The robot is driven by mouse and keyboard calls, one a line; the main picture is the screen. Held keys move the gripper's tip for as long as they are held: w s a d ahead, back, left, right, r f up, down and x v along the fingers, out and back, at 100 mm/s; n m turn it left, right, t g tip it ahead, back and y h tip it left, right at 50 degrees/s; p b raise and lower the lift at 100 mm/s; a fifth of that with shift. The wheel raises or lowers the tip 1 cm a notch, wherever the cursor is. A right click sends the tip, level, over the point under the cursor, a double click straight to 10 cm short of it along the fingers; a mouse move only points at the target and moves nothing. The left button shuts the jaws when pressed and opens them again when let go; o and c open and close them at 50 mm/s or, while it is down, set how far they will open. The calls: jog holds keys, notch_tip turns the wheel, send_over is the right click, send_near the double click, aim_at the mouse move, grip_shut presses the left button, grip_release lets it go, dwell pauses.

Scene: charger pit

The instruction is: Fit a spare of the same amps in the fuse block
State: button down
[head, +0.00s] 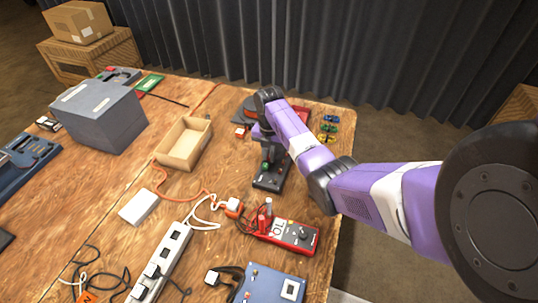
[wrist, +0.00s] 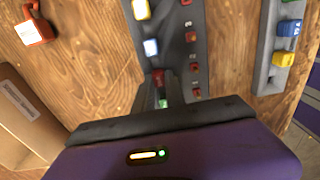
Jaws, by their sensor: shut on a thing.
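The grey fuse block (wrist: 193,14) fills the upper middle of the wrist view. It carries a yellow fuse (wrist: 141,9), a blue and white fuse (wrist: 151,47) and, lower down, a green one (wrist: 162,102). My gripper (wrist: 160,80) is over this row, its fingers shut on a red fuse (wrist: 158,75). I cannot tell whether the red fuse sits in its seat or just above. Small red marks run beside the row. The spare rack (wrist: 265,65) at the right holds blue (wrist: 290,27) and yellow (wrist: 284,58) spares. Blue, green and yellow spares (head: 327,128) show in the head view.
A cardboard tray (head: 183,145) stands left of my gripper. A red object (wrist: 33,32) lies at the upper left of the wrist view. A red multimeter (head: 290,232), a power strip (head: 163,262) and cables lie nearer. A grey box (head: 100,115) stands at the left.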

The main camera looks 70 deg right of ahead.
jog(key=shift+f, duration=0.15)
jog(key=c, duration=1.3)
grip_release()
jog(key=shift+o, duration=0.2)
jog(key=shift+o, duration=1.3)
jog(key=shift+r+p, duration=3.6)
jog(key=shift+r, duration=0.2)
